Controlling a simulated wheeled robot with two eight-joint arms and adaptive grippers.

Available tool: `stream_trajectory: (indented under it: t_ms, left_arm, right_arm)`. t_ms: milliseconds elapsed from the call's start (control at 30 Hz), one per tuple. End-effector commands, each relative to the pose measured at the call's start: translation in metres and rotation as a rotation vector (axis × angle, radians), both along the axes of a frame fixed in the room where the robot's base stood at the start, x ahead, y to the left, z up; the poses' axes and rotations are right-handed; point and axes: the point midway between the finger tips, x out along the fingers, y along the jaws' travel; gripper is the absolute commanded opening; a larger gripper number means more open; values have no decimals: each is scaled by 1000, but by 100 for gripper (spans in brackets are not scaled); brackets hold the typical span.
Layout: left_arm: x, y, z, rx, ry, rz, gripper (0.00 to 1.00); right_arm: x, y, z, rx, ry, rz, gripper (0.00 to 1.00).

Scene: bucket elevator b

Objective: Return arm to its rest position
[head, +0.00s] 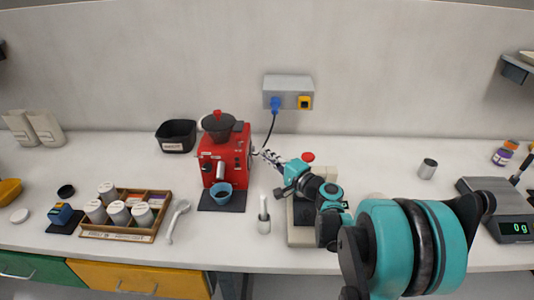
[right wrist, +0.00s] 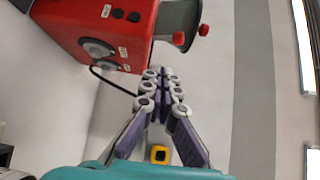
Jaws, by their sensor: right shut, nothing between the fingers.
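My right gripper (head: 269,157) is shut and empty, just right of the red coffee grinder (head: 224,150) in the head view. In the right wrist view its closed fingers (right wrist: 163,76) point up toward the grinder (right wrist: 98,28), which shows its side with dials. I cannot tell whether the fingertips touch it. My right arm, teal and dark grey, reaches in from the lower right over the counter (head: 270,258). My left gripper does not show in these views.
A wall socket box (head: 289,87) with a blue plug and cable is behind the gripper. A small white cylinder (head: 264,222) stands in front. A beige block with a red knob (head: 308,157) is partly hidden by my arm. A metal cup (head: 427,169) and scale (head: 512,227) are right.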

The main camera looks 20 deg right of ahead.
Motion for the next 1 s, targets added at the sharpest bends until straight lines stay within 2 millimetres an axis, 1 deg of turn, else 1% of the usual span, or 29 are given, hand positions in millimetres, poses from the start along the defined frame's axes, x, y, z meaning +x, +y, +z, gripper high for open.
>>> stream_trajectory:
  t_ms: [67, 533, 600, 667, 767, 800, 867, 900, 967, 1000]
  left_arm:
    - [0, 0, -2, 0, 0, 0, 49]
    - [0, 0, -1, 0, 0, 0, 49]
    - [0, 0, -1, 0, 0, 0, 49]
    - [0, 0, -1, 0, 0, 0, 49]
    - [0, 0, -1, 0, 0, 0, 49]
    - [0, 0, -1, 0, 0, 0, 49]
    - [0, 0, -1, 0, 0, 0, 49]
    - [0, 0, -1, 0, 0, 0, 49]
    - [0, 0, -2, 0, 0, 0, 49]
    - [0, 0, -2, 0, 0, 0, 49]
  right_arm:
    - [-1, 1, -2, 0, 0, 1, 0]
    - [-1, 1, -2, -1, 1, 2, 0]
    - [-3, 6, -2, -14, 7, 10, 0]
    - [-6, 17, -2, -49, 24, 27, 0]
    - [-22, 50, -7, -168, 81, 83, 0]
    - [-32, 66, -10, -234, 111, 113, 0]
    - [-51, 89, -18, -348, 159, 163, 0]
    - [-66, 103, -24, -427, 192, 197, 0]
    - [-89, 120, -34, -549, 238, 245, 0]
    - [-106, 129, -41, -631, 267, 277, 0]
